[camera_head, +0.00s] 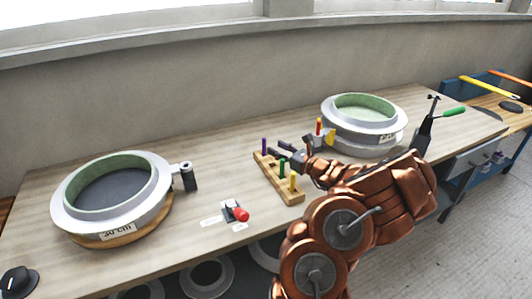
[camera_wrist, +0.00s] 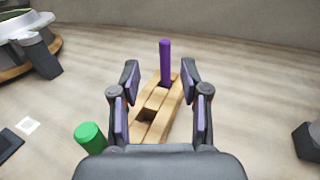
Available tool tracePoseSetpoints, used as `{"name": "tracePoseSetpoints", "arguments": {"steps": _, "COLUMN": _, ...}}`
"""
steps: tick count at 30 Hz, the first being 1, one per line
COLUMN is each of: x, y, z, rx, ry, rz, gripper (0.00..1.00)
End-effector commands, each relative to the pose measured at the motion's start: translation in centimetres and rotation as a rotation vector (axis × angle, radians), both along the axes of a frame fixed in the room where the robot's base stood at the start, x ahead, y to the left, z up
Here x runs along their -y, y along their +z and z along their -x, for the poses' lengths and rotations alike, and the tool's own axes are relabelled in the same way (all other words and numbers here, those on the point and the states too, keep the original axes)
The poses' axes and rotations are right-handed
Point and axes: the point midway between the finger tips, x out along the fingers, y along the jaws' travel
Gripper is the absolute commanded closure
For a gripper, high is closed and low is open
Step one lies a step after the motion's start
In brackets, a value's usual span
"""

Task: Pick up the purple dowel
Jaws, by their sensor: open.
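The purple dowel (camera_head: 264,145) stands upright at the far end of a wooden peg rack (camera_head: 290,198) on the bench. In the wrist view the purple dowel (camera_wrist: 165,62) rises from the far end of the rack (camera_wrist: 150,119), ahead of my gripper's fingertips and roughly centred between them. My gripper (camera_head: 277,149) is open and empty, just right of the dowel in the head view. In the wrist view my gripper (camera_wrist: 160,75) has one finger on each side of the rack. Whether the fingers touch anything is not clear.
A green dowel (camera_head: 282,168) and a yellow dowel (camera_head: 293,181) stand in the rack. A red button (camera_head: 240,214) sits left of it. Round moulds stand left (camera_head: 160,190) and right (camera_head: 388,128). A green-handled clamp (camera_head: 424,134) is far right.

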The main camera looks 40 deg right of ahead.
Motion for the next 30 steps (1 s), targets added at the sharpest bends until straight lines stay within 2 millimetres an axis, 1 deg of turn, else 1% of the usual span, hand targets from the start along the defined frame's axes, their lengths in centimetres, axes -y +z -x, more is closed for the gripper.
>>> {"name": "tracePoseSetpoints", "arguments": {"steps": 6, "x": 0.0, "y": 0.1, "z": -1.8, "rx": -0.001, "ry": 0.000, "rz": 0.000, "gripper": 0.55}}
{"name": "tracePoseSetpoints", "arguments": {"steps": 11, "x": 0.1, "y": 0.0, "z": -2.7, "rx": -0.002, "ry": -0.002, "rz": -0.001, "gripper": 0.55}}
{"name": "tracePoseSetpoints", "arguments": {"steps": 17, "x": 0.4, "y": -0.2, "z": -4.9, "rx": -0.002, "ry": -0.003, "rz": 0.001, "gripper": 0.55}}
{"name": "tracePoseSetpoints", "arguments": {"steps": 21, "x": 0.3, "y": -0.2, "z": -6.6, "rx": -0.001, "ry": -0.003, "rz": 0.000, "gripper": 0.55}}
{"name": "tracePoseSetpoints", "arguments": {"steps": 24, "x": 0.3, "y": -0.3, "z": -7.1, "rx": 0.000, "ry": -0.004, "rz": -0.001, "gripper": 0.55}}
{"name": "tracePoseSetpoints", "arguments": {"steps": 30, "x": 0.3, "y": -0.3, "z": -7.2, "rx": 0.000, "ry": -0.005, "rz": -0.001, "gripper": 0.55}}
